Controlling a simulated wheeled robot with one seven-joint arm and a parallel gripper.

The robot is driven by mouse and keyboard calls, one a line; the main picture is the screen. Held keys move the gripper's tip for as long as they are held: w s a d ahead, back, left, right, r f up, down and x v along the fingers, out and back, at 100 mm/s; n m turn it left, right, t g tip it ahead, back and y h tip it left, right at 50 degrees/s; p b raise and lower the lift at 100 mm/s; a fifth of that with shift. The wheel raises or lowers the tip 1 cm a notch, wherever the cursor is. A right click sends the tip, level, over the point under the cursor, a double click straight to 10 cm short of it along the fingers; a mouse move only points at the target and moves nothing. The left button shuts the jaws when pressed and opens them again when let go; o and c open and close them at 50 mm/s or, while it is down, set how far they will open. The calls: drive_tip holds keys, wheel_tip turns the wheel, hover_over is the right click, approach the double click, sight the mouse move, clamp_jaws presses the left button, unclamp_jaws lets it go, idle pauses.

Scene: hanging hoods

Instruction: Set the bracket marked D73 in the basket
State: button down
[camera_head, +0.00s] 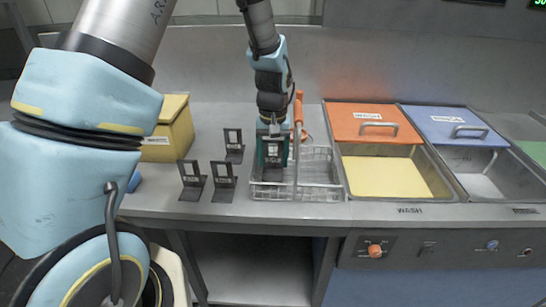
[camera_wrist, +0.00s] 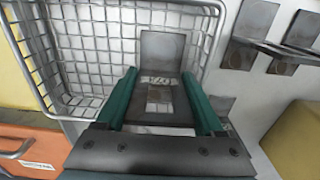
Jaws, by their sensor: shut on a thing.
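My gripper (camera_head: 273,148) is shut on a dark metal bracket (camera_head: 272,166) at the left end of the wire basket (camera_head: 322,187). In the wrist view the green fingers of my gripper (camera_wrist: 160,80) clasp the bracket (camera_wrist: 162,47) from both sides; its small label seems to read D73. The basket (camera_wrist: 75,55) lies behind and left of it there. The bracket's lower part is at or below the basket's rim height; I cannot tell whether it touches the basket floor.
Three similar dark brackets (camera_head: 192,180) (camera_head: 223,182) (camera_head: 234,145) stand on the counter left of the basket. A yellow box (camera_head: 170,130) is behind them. An orange-lidded wash basin (camera_head: 375,122) and a blue-lidded basin (camera_head: 455,127) are to the right. An orange handle (camera_head: 298,112) rises by the basket.

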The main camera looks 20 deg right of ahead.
sight(273, 141)
drive_tip(key=shift+f, duration=0.2)
drive_tip(key=shift+c, duration=1.4)
unclamp_jaws()
drive_tip(key=shift+r, duration=0.1)
wheel_tip(273, 141, up, 9)
drive_tip(key=p, duration=0.6)
drive_tip(key=shift+f, duration=0.2)
drive_tip(key=shift+w+a+r, duration=0.1)
drive_tip(key=shift+w+a, duration=0.05)
drive_tip(key=shift+a, duration=0.1)
drive_tip(key=w+a+r+n, duration=0.1)
drive_tip(key=a+r, duration=0.2)
drive_tip(key=a, duration=0.5)
drive_tip(key=w+a+r+n, duration=0.1)
drive_tip(key=a+r, duration=0.2)
drive_tip(key=a, duration=0.4)
drive_tip(key=s+a+r+n, duration=0.1)
drive_tip(key=s+a, duration=0.2)
drive_tip(key=a, duration=0.4)
drive_tip(key=s+a+r+t, duration=0.1)
drive_tip(key=s+a+r, duration=0.1)
drive_tip(key=a, duration=0.5)
drive_tip(key=shift+s+a+n+t, duration=0.3)
drive_tip(key=shift+s+a+n, duration=0.1)
drive_tip(key=shift+s, duration=0.25)
